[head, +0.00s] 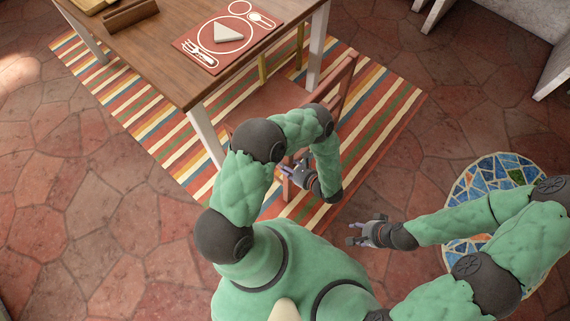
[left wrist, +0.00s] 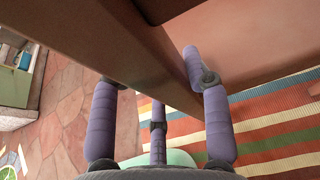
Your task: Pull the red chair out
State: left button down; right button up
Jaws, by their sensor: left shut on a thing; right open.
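The red chair (head: 345,88) stands at the right side of the wooden table, on the striped rug. Its reddish seat (head: 262,100) shows beside the table's edge, and my left arm covers much of the chair. My left gripper (head: 290,171) is shut on a part of the chair near its front-facing upright. In the left wrist view the purple fingers (left wrist: 152,78) sit on either side of a reddish-brown chair bar (left wrist: 110,45). My right gripper (head: 358,234) is open and empty, apart from the chair, over the floor.
The wooden table (head: 150,50) has white legs and carries a red placemat (head: 205,60) with a pale folded napkin. The striped rug (head: 400,92) lies under table and chair. A round mosaic top (head: 488,170) is at right, under my right arm. Stone floor between is clear.

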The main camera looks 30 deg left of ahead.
pick_arm(q)
jog(key=shift+d, duration=0.9)
jog(key=c, duration=0.5)
grip_release()
jog(key=shift+s, duration=0.1)
jog(key=shift+v, duration=3.8)
